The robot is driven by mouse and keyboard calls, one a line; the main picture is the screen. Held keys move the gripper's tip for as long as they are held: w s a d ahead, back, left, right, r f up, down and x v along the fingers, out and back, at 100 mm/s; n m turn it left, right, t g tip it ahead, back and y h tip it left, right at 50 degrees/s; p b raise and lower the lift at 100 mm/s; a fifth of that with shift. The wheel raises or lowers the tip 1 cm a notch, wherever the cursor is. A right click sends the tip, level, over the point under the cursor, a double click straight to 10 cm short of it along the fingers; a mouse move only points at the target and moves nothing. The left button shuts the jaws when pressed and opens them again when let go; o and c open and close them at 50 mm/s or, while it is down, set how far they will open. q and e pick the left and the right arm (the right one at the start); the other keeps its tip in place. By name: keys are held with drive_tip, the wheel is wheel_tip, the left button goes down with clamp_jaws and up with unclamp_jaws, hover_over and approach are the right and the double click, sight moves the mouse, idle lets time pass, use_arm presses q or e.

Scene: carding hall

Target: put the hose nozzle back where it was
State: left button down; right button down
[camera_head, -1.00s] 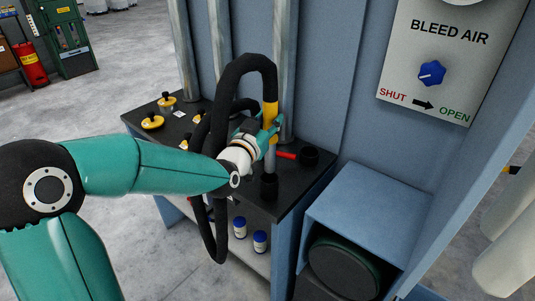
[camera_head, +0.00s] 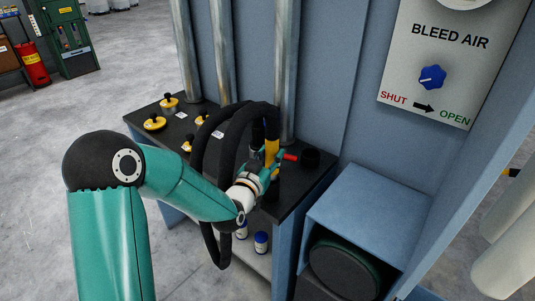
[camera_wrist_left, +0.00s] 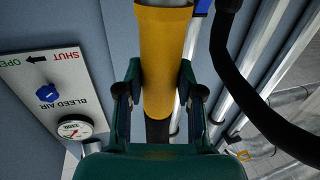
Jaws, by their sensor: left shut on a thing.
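The hose nozzle (camera_head: 271,149) has a yellow grip, and a thick black hose (camera_head: 229,130) loops from its upper end. My left gripper (camera_head: 270,160) is shut on the yellow grip and holds the nozzle about upright over the black bench. A black cup (camera_head: 273,190) shows just below the gripper. The nozzle's lower end is hidden, so I cannot tell how far it sits in the cup. My right gripper is not in view.
A second black cup (camera_head: 310,157) and a red-handled part (camera_head: 290,156) stand close right of the nozzle. Yellow knobbed pieces (camera_head: 154,122) lie at the bench's left. Grey pipes (camera_head: 284,70) rise behind. A bleed-air panel (camera_head: 435,60) is at upper right.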

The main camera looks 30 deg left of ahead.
use_arm(q)
drive_tip(key=shift+f, duration=0.1)
drive_tip(key=c, duration=0.7)
unclamp_jaws()
drive_tip(key=shift+c, duration=0.2)
drive_tip(key=shift+s, duration=0.1)
drive_tip(key=s+d+b, duration=0.2)
drive_tip(key=s+b, duration=0.9)
drive_tip(key=b, duration=0.2)
drive_tip(key=shift+s, duration=0.3)
